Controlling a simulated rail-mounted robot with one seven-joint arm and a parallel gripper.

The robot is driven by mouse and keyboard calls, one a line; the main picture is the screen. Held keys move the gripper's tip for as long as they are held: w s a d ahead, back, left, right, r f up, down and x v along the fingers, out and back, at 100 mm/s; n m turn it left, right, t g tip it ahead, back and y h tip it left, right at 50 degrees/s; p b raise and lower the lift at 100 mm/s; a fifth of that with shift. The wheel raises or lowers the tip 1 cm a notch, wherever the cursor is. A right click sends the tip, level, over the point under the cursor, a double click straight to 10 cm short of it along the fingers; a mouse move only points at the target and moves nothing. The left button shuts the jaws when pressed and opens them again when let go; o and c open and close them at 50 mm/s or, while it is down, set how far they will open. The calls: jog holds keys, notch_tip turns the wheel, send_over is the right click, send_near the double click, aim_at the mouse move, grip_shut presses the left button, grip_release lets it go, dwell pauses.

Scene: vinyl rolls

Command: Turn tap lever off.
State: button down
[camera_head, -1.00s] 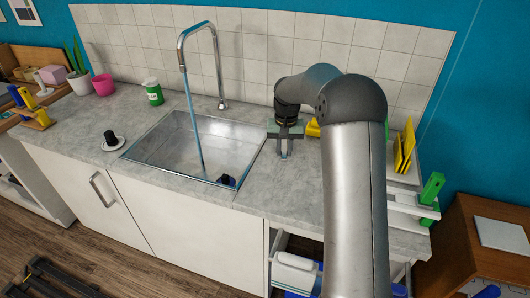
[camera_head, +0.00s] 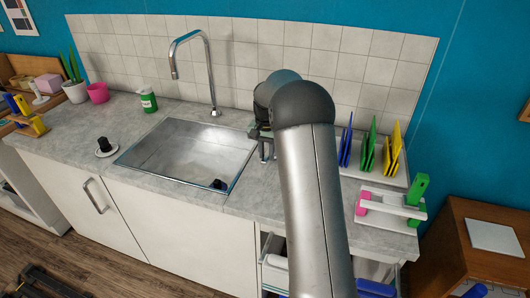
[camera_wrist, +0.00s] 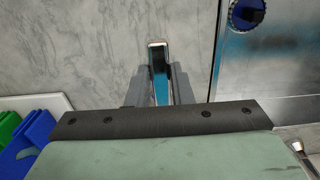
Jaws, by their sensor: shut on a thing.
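The chrome tap (camera_head: 205,75) stands behind the sink (camera_head: 185,155), its spout over the basin. No water stream shows below the spout. My gripper (camera_head: 266,150) is low over the counter just right of the sink, partly hidden behind my arm. In the wrist view my gripper (camera_wrist: 160,88) is shut on a small upright chrome piece with blue reflections, which looks like the tap lever (camera_wrist: 157,55). The lever's base is hidden by the fingers, and its exact angle is hard to tell.
A rack with blue, green and yellow plates (camera_head: 394,150) stands right of my arm. A white holder with pink and green ends (camera_head: 390,203) sits at the counter's right edge. An open drawer (camera_head: 275,275) is below.

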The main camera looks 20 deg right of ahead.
aim_at(266, 155)
jog(key=c, duration=1.3)
grip_release()
jog(key=shift+r, duration=0.1)
notch_tip(266, 155, up, 17)
jog(key=shift+r+b, duration=0.15)
jog(key=shift+b, duration=0.2)
jog(key=s+a+f+n, duration=0.1)
jog(key=s+a+n, duration=0.1)
jog(key=s+a, duration=0.5)
jog(key=s+a+f+n, duration=0.15)
jog(key=s+a, duration=0.25)
jog(key=s, duration=0.4)
jog(key=s+a+f+n, duration=0.1)
jog(key=s+a+f, duration=0.1)
jog(key=s, duration=0.5)
jog(key=s+a+f+n, duration=0.2)
jog(key=s+f, duration=0.2)
jog(key=s, duration=0.3)
jog(key=s+a+f+n, duration=0.2)
jog(key=s+f, duration=0.1)
jog(key=s, duration=0.4)
jog(key=shift+f+t, duration=0.3)
jog(key=shift+f, duration=0.05)
